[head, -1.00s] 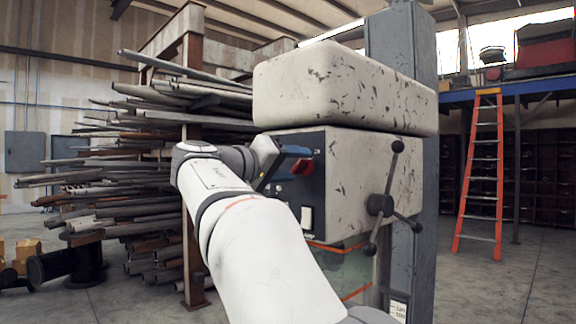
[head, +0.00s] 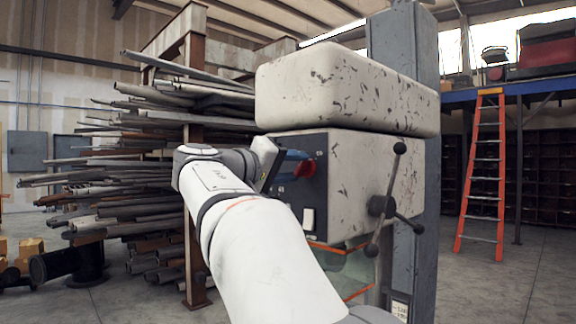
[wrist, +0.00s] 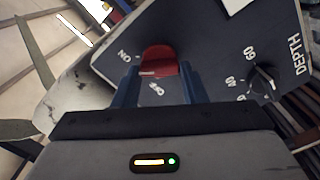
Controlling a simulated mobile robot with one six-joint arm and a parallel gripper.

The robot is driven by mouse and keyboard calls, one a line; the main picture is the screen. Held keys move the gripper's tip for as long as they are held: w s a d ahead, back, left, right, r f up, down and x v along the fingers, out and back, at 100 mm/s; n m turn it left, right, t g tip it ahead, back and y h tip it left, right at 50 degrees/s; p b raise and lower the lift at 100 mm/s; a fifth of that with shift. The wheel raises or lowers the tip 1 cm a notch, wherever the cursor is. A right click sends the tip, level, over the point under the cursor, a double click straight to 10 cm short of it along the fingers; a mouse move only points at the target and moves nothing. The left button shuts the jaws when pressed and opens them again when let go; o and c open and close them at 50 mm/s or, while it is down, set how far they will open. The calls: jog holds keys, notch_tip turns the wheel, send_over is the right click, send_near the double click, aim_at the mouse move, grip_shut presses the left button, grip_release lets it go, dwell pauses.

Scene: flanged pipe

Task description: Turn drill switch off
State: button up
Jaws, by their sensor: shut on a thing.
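The drill's red switch (wrist: 158,60) sits on the dark control panel (wrist: 215,50), between the printed words ON and OFF. A pale mark shows on the switch's lower left edge; I cannot tell exactly which word it points to. My gripper (wrist: 160,76) has its two blue fingers shut on the red switch, one on each side. In the head view the red switch (head: 305,169) shows at the panel's upper part, with a blue finger of my gripper (head: 296,155) beside it. My arm hides the panel's left part.
A dial marked DEPTH (wrist: 262,82) is right of the switch. A white rocker (head: 308,218) is lower on the panel. The drill's spoked feed handle (head: 378,206) sticks out on the right. A pipe rack (head: 195,150) stands behind my arm on the left.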

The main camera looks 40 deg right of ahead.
jog(key=shift+f+n+p, duration=0.1)
jog(key=shift+n+p, duration=4.2)
jog(key=shift+n, duration=3.6)
jog(key=shift+d, duration=0.1)
jog(key=o, duration=0.6)
jog(key=shift+f, duration=0.1)
jog(key=o, duration=0.3)
jog(key=shift+d+f, duration=0.1)
jog(key=shift+d, duration=0.1)
jog(key=shift+o, duration=0.5)
jog(key=shift+a, duration=0.2)
